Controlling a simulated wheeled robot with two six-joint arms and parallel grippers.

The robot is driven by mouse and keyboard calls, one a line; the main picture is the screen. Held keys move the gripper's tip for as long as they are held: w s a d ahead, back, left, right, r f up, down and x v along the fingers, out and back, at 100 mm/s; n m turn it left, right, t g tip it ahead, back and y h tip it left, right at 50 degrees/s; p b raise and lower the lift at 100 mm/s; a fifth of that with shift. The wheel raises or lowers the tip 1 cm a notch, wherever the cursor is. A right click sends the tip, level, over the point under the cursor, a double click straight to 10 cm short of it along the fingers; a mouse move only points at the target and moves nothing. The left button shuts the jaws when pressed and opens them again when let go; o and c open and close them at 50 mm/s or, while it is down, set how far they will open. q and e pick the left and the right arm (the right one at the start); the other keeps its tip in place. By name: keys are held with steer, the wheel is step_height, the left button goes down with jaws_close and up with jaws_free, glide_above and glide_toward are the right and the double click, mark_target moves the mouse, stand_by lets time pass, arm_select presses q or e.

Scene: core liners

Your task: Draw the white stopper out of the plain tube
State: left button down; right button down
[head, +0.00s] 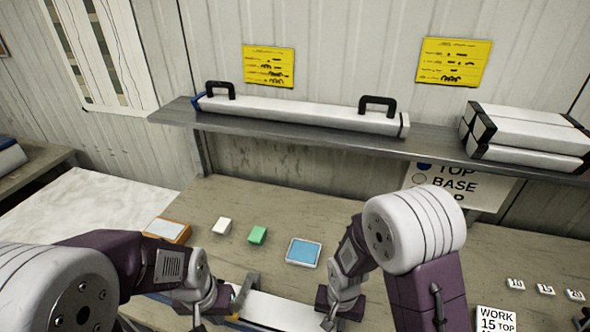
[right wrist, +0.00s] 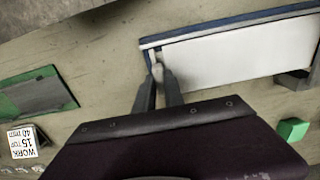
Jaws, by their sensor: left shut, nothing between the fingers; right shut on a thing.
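The plain tube (head: 285,312) is long and white and lies along the front of the bench between my two grippers. In the right wrist view the white tube (right wrist: 240,50) has a blue strip along its far side and left end. My right gripper (right wrist: 156,62) is shut at that end on a small pale piece, which looks like the white stopper (right wrist: 161,72). The fingers hide most of it, and I cannot tell whether it is still in the tube. My left gripper (head: 230,298) is shut and empty near the tube's left part in the head view.
A blue-topped tray (head: 303,252), a green block (head: 257,235), a white block (head: 222,226) and an orange-edged tray (head: 168,231) lie behind the tube. A shelf (head: 300,137) above holds a long handled tube (head: 300,113).

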steer(key=shift+s+d, duration=0.25)
steer(key=shift+d, duration=0.65)
steer(key=shift+s+d, duration=0.25)
steer(key=shift+d, duration=0.65)
stand_by(0.5)
step_height(320, 180, up, 6)
steer(key=p, duration=0.6)
stand_by(0.5)
